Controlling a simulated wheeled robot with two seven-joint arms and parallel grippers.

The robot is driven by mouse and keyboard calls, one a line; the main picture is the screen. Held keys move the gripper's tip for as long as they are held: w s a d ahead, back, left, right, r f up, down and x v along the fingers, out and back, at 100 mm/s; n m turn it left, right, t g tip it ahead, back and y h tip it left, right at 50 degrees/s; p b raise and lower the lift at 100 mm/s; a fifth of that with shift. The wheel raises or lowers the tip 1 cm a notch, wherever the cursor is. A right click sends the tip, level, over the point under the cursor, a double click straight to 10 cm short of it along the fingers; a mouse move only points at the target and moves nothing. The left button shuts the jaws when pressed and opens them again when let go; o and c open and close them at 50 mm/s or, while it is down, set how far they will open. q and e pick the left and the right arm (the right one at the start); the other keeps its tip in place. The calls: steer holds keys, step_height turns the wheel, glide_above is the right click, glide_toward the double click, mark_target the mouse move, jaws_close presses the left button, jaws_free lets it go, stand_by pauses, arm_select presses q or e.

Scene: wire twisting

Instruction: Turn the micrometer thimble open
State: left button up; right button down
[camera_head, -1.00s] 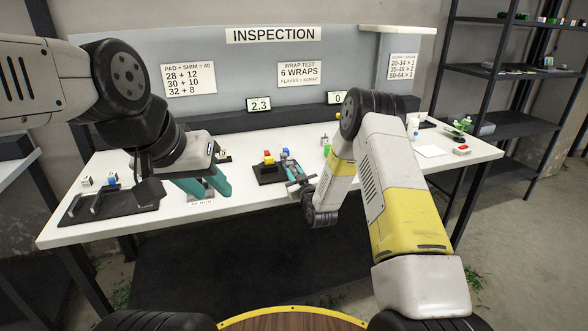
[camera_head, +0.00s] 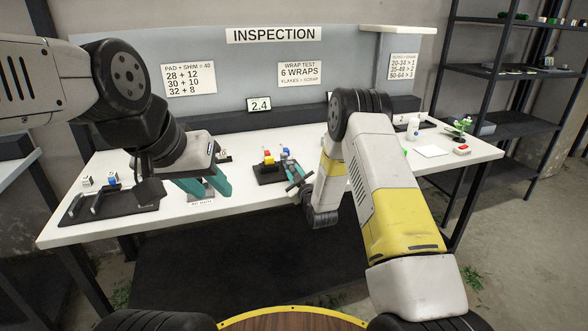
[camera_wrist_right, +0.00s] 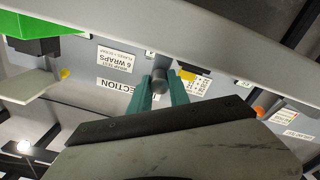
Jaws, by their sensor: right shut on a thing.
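The micrometer thimble appears as a dark grey cylinder (camera_wrist_right: 160,82) in the right wrist view. My right gripper (camera_wrist_right: 163,92) has its teal fingers on both sides of it, shut on it. In the head view my right gripper (camera_head: 305,190) is at the right side of a small black stand (camera_head: 268,174) with red, yellow and blue parts. The micrometer itself is too small there to make out. A display (camera_head: 259,104) behind reads 2.4. My left gripper (camera_head: 207,186) hangs over the table's front left, its teal fingers apart, with nothing visible held.
A black tray (camera_head: 92,208) with slots lies at the table's left. A white bottle (camera_head: 413,129), a white sheet (camera_head: 430,151) and a red item (camera_head: 461,149) are at the right. A second display behind my right arm is mostly hidden. The table's front middle is bare.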

steer(key=shift+f, duration=0.2)
steer(key=c, duration=1.2)
jaws_free()
steer(key=shift+r, duration=0.1)
steer(key=shift+c, duration=0.2)
steer(key=shift+s, duration=0.15)
steer(key=v, duration=0.7)
steer(key=shift+s, duration=0.25)
steer(key=shift+d+r, duration=0.1)
steer(key=shift+d, duration=0.05)
